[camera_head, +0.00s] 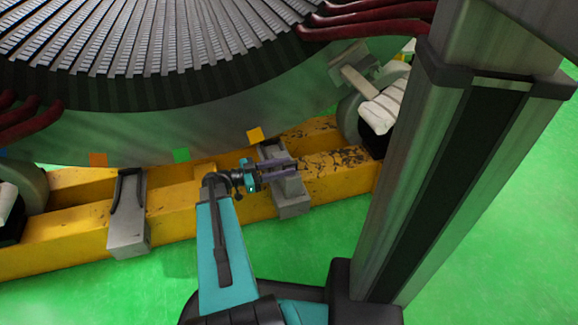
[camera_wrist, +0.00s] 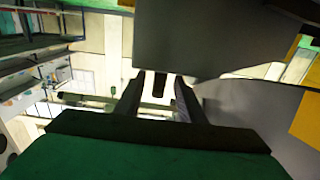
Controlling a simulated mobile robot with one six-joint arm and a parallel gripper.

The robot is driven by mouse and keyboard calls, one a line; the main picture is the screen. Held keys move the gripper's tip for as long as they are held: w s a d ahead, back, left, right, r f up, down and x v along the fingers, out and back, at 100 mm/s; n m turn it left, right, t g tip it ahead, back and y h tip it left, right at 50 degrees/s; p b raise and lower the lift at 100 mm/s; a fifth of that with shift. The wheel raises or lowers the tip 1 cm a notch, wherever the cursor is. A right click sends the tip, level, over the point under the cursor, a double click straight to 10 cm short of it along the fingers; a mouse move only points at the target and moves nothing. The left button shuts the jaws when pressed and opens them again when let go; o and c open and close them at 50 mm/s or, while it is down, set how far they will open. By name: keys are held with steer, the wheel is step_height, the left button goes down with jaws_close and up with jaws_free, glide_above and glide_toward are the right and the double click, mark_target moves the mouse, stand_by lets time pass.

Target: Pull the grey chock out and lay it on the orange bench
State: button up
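A grey chock (camera_head: 291,197) sits over the yellow beam, below the large round stator. A second grey chock (camera_head: 127,215) sits further left on the same beam. My gripper (camera_head: 292,168) is at the upper part of the right chock, its fingers reaching across it. In the wrist view, my gripper (camera_wrist: 160,92) has its two fingers apart. A narrow dark piece (camera_wrist: 159,84) shows between them, with light gaps on both sides. A large grey surface (camera_wrist: 215,40) fills the upper middle there; I cannot tell which part it is. I see no orange bench for certain.
The yellow beam (camera_head: 180,211) runs across under the stator (camera_head: 170,60). A wheel-like roller with a pale pad (camera_head: 384,106) stands right of the chock. Dark red cables (camera_head: 375,22) hang above.

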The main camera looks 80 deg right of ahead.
steer(key=p+v, duration=0.3)
steer(key=v, duration=0.8)
steer(key=shift+w+a, duration=0.15)
steer(key=shift+w, duration=0.05)
steer(key=shift+p, duration=0.35)
steer(key=w+a+r+n+t+y+p, duration=0.1)
steer(key=w+a+r+n+t+p, duration=0.2)
steer(key=a+n+p, duration=0.45)
steer(key=w+a+r+n+t+p, duration=0.15)
steer(key=w+a+n+p, duration=0.35)
steer(key=a+p, duration=0.5)
steer(key=w+a+r+n+t+y+p, duration=0.1)
steer(key=w+a+n+t+p, duration=0.35)
steer(key=a+p, duration=0.45)
steer(key=a+r+n+y+p, duration=0.2)
steer(key=a+r+n+p, duration=0.2)
steer(key=a+p, duration=0.5)
steer(key=a+r+n+t+y+p, duration=0.1)
steer(key=a+r+n+y+p, duration=0.1)
steer(key=a+r+n+p, duration=0.3)
steer(key=a+r+n+y+p, duration=0.1)
steer(key=a+r+n+p, duration=0.3)
steer(key=a+r+p, duration=0.3)
steer(key=a+p, duration=0.5)
steer(key=a, duration=0.3)
steer(key=shift+s+a+n+t+y+p, duration=0.15)
steer(key=shift+s+n+t+y+p, duration=0.2)
steer(key=shift+n+t+y+p, duration=0.05)
